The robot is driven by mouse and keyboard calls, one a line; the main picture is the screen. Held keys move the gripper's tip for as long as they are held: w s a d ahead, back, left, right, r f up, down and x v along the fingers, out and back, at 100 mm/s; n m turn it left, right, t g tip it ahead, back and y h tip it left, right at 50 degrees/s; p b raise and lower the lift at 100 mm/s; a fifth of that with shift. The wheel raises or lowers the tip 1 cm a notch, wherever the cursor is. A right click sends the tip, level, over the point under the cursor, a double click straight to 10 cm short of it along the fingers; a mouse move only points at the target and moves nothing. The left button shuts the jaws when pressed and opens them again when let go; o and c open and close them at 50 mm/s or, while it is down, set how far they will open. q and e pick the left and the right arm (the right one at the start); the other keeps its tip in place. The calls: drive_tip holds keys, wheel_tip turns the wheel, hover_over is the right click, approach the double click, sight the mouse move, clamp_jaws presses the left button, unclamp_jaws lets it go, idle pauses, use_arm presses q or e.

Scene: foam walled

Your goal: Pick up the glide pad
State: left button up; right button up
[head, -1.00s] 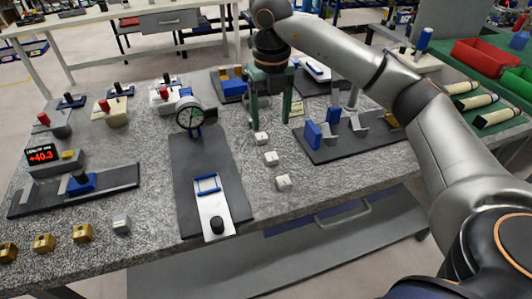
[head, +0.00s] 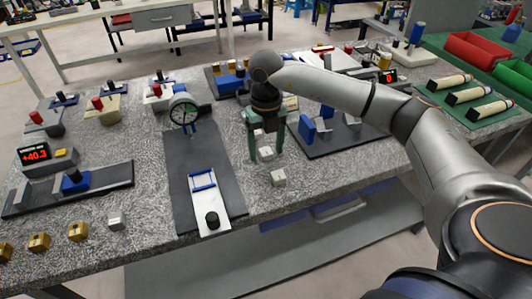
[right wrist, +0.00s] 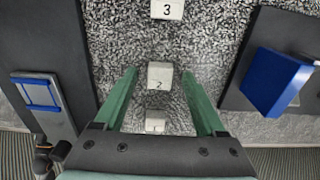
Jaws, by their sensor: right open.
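Three small pale blocks stand in a row on the speckled bench, marked 3 (right wrist: 167,9), 2 (right wrist: 160,75) and 1 (right wrist: 155,121) from far to near. No part is labelled as the glide pad; these pale blocks may be such pads. My right gripper (head: 266,155) is open, pointing down over the row. In the right wrist view its green fingers (right wrist: 159,72) are on either side of block 2, apart from it. In the head view the middle block (head: 266,153) shows between the fingers, and the nearest block (head: 278,177) is clear of them. My left gripper is out of view.
Left of the row is a dark plate (head: 184,155) with a dial gauge (head: 184,112) and a blue-framed slide (head: 203,181). Right of it is a dark fixture with upright blue blocks (head: 307,130). The speckled bench is bare between the blocks and both fixtures.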

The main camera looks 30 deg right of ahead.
drive_tip(key=shift+c, duration=0.3)
clamp_jaws()
drive_tip(key=shift+r, duration=0.2)
